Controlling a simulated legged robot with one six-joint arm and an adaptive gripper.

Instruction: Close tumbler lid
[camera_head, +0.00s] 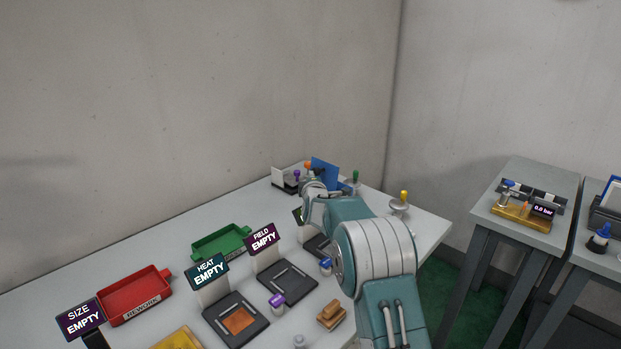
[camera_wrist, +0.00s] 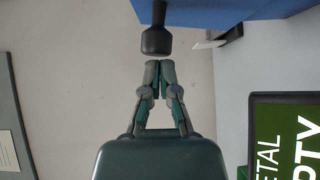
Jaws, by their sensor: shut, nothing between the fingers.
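The tumbler's blue lid panel (camera_head: 325,173) stands raised and tilted at the far end of the table. In the wrist view its blue face (camera_wrist: 220,10) fills the top edge, and a black handle with a thick knob (camera_wrist: 156,41) sticks out from it. My gripper (camera_wrist: 160,66) is shut and empty, its fingertips pointing at the knob with a very small gap or light contact; I cannot tell which. In the head view my arm hides the gripper's tips and most of the tumbler's body.
A green tray (camera_head: 221,242) and a red rework tray (camera_head: 135,297) lie along the table's back. Stations with signs, a purple knob (camera_head: 278,300) and a wooden block (camera_head: 331,315) are nearer. A green metal sign (camera_wrist: 290,135) is close on the right in the wrist view.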

